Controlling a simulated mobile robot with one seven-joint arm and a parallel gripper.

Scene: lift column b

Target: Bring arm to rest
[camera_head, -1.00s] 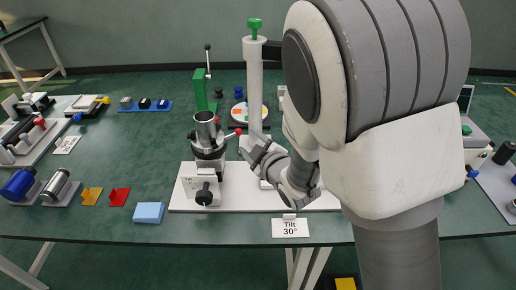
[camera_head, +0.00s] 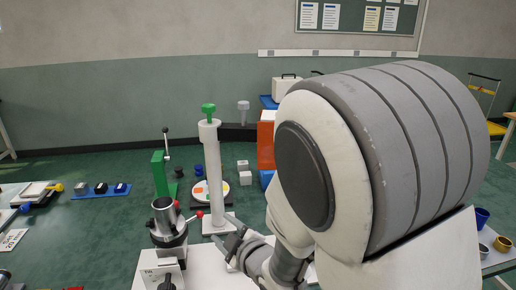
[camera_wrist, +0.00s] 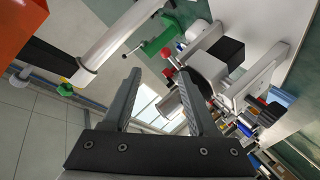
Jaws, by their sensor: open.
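My gripper (camera_head: 234,238) is low in the middle of the head view, beside the foot of a white column with a green knob (camera_head: 212,150). My arm bends down to it from the right and hides much of that side. In the wrist view, the two fingers of my gripper (camera_wrist: 160,82) stand apart with nothing held between them. A metal cup on a fixture (camera_head: 165,216) stands left of my gripper in the head view. The cup also shows beyond the fingers in the wrist view (camera_wrist: 172,106).
A green stand with a lever (camera_head: 160,174) and a round plate with coloured pieces (camera_head: 208,192) stand behind the fixture. An orange panel (camera_head: 265,146) is further back. A blue strip with small parts (camera_head: 101,190) lies left.

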